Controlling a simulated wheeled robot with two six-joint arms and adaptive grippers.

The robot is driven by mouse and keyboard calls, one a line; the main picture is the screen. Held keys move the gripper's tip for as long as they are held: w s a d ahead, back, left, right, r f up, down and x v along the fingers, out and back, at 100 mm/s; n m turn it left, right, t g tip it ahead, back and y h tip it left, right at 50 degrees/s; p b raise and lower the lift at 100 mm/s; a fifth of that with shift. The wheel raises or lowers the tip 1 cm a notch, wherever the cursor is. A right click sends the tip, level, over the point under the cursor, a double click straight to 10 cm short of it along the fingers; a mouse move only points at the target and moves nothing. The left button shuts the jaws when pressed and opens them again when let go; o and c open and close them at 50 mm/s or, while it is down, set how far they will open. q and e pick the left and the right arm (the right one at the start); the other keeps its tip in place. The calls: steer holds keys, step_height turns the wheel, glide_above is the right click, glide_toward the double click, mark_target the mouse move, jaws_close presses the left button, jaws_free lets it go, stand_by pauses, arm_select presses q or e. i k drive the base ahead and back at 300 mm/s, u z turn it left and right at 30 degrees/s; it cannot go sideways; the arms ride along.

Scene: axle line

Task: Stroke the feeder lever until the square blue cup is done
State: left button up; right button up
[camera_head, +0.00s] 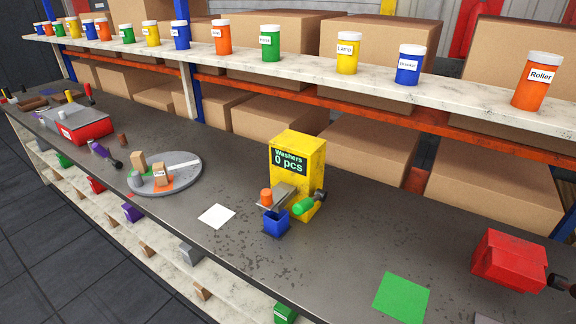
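The yellow feeder (312,155) stands on the dark bench at the middle of the head view. Its display (289,161) reads "Washers 0 pcs". The cup's contents cannot be made out. A small orange piece (266,196) is at the left of the chute. Neither of my grippers is in view.
A white square (216,216) lies left of the cup, and a green square (401,298) lies front right. A grey round plate (190,181) holds blocks at left. A red block-like device (507,262) stands far right. A shelf (440,93) with labelled bottles runs behind.

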mark_target(302, 206)
steer(key=u, duration=2)
steer(key=k, duration=0.8)
steer(key=z, duration=0.75)
